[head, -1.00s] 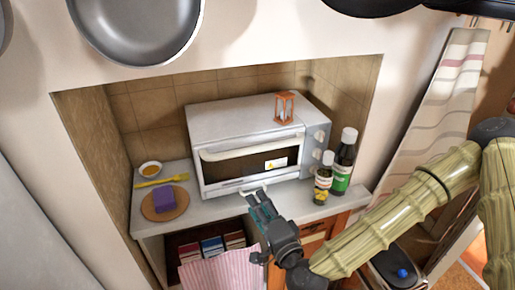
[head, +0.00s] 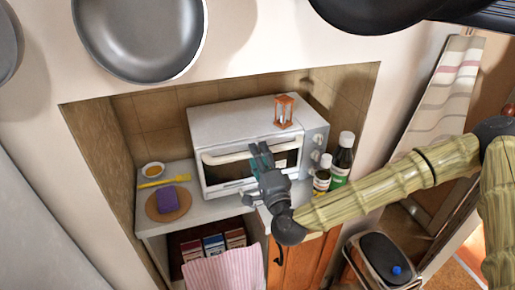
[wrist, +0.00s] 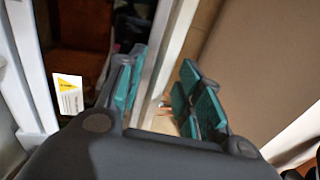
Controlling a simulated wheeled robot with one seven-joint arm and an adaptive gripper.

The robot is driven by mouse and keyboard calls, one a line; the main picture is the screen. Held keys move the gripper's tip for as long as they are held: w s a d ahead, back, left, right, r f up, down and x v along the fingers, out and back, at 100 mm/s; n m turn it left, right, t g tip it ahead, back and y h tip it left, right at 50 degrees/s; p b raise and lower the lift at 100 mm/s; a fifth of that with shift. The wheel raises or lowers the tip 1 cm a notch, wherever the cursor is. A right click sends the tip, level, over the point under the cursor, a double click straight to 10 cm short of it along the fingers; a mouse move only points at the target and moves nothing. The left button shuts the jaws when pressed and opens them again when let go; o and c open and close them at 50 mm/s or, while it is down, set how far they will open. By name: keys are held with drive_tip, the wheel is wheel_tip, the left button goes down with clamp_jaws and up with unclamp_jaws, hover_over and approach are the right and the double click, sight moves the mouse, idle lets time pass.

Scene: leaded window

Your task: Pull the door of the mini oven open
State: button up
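The white mini oven (head: 235,118) stands on the counter in the alcove, its door (head: 222,177) shut. The door's pale bar handle (head: 226,157) runs along the top of the door. My gripper (head: 259,149) is in front of the door at handle height and covers the handle's middle. In the wrist view my gripper (wrist: 160,85) is open, its teal-padded fingers apart. A white bar, seemingly the handle (wrist: 166,50), shows between the fingertips; I cannot tell whether they touch it. A yellow-and-white label (wrist: 68,93) shows on the dark door window.
An hourglass (head: 284,111) stands on the oven. Two bottles (head: 343,160) stand close to its right side. A purple sponge on a round board (head: 182,208), a yellow utensil (head: 164,181) and a small bowl (head: 153,169) lie left. Pans (head: 140,40) hang above.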

drive_tip(key=shift+w+a+r, duration=0.1)
drive_tip(key=shift+w+a, duration=0.15)
drive_tip(key=shift+w, duration=0.45)
clamp_jaws()
drive_tip(key=shift+s+f+b, duration=0.1)
drive_tip(key=shift+f+b, duration=0.1)
drive_tip(key=shift+b, duration=0.15)
